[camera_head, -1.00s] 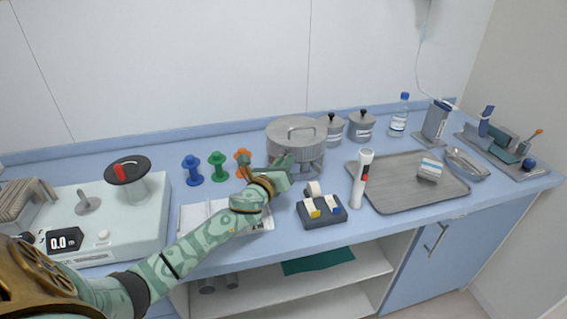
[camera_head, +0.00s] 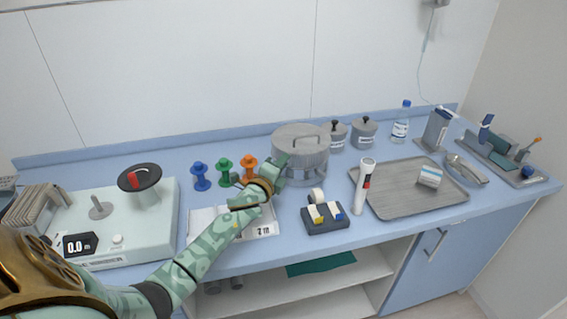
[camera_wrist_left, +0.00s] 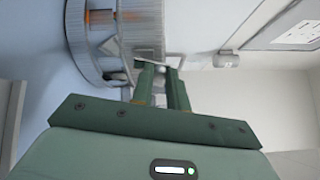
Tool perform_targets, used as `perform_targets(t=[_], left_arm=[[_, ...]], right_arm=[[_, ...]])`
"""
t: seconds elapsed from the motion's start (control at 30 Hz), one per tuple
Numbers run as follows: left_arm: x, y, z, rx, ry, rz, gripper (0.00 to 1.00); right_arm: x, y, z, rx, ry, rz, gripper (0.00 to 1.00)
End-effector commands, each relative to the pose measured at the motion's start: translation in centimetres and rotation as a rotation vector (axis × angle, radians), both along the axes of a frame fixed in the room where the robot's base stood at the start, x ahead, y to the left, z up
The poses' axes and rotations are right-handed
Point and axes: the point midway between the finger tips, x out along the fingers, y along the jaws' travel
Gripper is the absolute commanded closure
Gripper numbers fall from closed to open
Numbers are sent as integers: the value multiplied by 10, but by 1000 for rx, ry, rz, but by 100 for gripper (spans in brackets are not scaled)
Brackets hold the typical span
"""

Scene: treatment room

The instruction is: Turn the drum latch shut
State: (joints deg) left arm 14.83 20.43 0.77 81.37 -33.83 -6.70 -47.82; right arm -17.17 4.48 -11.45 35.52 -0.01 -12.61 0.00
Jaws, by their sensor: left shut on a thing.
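The grey drum (camera_head: 301,168) with a lidded top and a handle stands on the blue counter, a little right of the middle in the head view. My left gripper (camera_head: 281,163) is at the drum's front left side and hides part of it. In the left wrist view the drum's curved wall (camera_wrist_left: 85,45) fills the upper left. The green fingers (camera_wrist_left: 160,66) are close together at a small pale part beside the drum wall, which looks like the latch lever (camera_wrist_left: 172,61). The grip is shut on it, but the latch's exact angle is hard to tell. My right gripper is not in view.
Blue, green and orange spools (camera_head: 225,171) stand left of the drum. A dark tape holder (camera_head: 325,224) and a white upright device (camera_head: 361,190) stand in front right. A grey tray (camera_head: 395,205) lies further right. A pale machine (camera_head: 150,225) is at left.

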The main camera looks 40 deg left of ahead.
Motion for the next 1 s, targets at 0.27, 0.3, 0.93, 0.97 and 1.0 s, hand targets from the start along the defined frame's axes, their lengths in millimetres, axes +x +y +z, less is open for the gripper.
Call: perform_targets(t=[0.27, 0.3, 0.93, 0.97, 1.0], left_arm=[[-1, 6, 1, -172, -24, 1, 100], [-1, 6, 0, -190, -26, 2, 100], [-2, 9, -1, -272, -37, 2, 100], [-2, 9, -1, -272, -37, 2, 100], [-2, 9, -1, -272, -37, 2, 100]], right_arm=[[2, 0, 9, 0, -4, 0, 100], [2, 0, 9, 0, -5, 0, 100], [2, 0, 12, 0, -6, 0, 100], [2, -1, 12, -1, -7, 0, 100], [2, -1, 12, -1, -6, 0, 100]])
